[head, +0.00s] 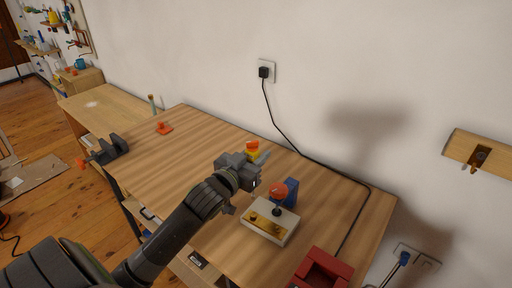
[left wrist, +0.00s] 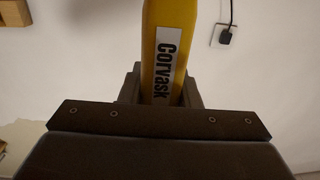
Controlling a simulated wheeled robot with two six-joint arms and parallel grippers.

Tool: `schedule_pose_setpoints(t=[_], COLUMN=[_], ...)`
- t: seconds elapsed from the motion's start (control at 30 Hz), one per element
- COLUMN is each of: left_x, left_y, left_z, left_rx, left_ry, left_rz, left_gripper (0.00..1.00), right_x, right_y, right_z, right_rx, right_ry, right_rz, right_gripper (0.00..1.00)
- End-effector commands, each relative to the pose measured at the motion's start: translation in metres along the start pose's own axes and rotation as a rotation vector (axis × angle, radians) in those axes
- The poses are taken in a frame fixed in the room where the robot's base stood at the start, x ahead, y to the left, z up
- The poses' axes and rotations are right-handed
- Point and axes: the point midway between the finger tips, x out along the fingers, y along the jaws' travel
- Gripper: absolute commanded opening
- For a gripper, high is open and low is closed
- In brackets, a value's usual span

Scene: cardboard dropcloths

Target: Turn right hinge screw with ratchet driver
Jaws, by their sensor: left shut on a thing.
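My left gripper (head: 252,168) is above the bench, behind and left of a pale block (head: 284,234) with a brass plate (head: 266,224). It is shut on a yellow handle with an orange end (head: 253,147), which appears to be the ratchet driver. In the left wrist view, the yellow handle (left wrist: 161,25) stands between the fingers and bears a white "Corvask" label. Small dark screw-like spots show on the brass plate, but detail is too small to tell. An orange ball (head: 279,190) on a dark stem stands at the block's back right. My right gripper is not in view.
A blue object (head: 291,190) stands just behind the orange ball. A red box (head: 322,270) is at the front right. A black cable (head: 308,157) runs from the wall socket (head: 266,70) across the bench. A dark vise (head: 108,150) is at the left edge. The bench's back left is mostly clear.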

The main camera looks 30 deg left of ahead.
Motion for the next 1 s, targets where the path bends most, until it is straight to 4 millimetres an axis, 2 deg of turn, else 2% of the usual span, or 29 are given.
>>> schedule_pose_setpoints(t=[0.27, 0.47, 1.0], left_x=[0.000, 0.000, 0.000], left_y=[0.000, 0.000, 0.000], left_z=[-0.001, -0.003, 0.048], left_rx=[0.001, 0.002, 0.003], left_ry=[0.002, 0.000, 0.001], left_rz=[0.001, 0.000, 0.000], left_gripper=[0.00, 0.00, 0.00], right_x=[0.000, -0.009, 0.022], right_y=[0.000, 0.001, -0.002], right_z=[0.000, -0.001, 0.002], right_rx=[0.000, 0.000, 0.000], right_ry=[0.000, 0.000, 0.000], right_rz=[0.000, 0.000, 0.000], right_gripper=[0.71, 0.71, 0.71])
